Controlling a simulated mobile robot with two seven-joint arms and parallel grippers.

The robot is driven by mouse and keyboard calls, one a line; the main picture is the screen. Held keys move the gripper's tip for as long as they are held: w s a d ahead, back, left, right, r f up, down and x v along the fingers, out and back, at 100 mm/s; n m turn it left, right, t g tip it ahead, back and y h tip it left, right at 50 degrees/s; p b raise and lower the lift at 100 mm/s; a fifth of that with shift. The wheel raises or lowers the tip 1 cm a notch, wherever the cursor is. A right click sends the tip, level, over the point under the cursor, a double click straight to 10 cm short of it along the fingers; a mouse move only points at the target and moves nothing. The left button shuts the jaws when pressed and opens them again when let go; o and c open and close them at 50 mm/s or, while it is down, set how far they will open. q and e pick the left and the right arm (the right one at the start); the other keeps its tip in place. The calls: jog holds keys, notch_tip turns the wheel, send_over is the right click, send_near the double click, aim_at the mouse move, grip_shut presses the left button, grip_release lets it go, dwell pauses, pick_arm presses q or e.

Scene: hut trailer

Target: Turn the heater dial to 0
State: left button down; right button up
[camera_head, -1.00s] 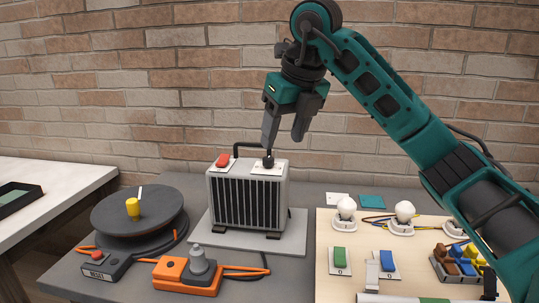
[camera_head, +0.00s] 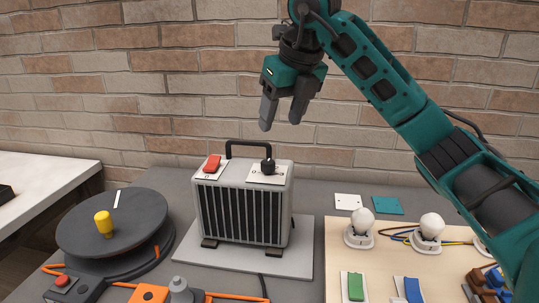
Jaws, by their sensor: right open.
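The heater (camera_head: 241,212) is a grey box with a dark front grille and a black handle at its back, standing on a grey plate. Its dial (camera_head: 268,165) is a black knob on a white marked plate at the right of the heater's top. The markings are too small to read. A red switch (camera_head: 212,163) sits at the left of the top. My right gripper (camera_head: 281,122) is open and empty, pointing down above the dial and clearly apart from it. My left gripper is not in view.
A dark turntable (camera_head: 135,218) with a yellow knob (camera_head: 104,223) stands left. An orange power strip (camera_head: 150,294) and cables lie in front. A wooden board (camera_head: 340,248) with bulbs (camera_head: 361,220) and switches is at right. A brick wall (camera_head: 150,90) stands behind.

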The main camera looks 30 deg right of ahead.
aim_at(268, 162)
jog(key=x, duration=1.1)
jog(key=shift+f, duration=0.25)
jog(key=c, duration=1.1)
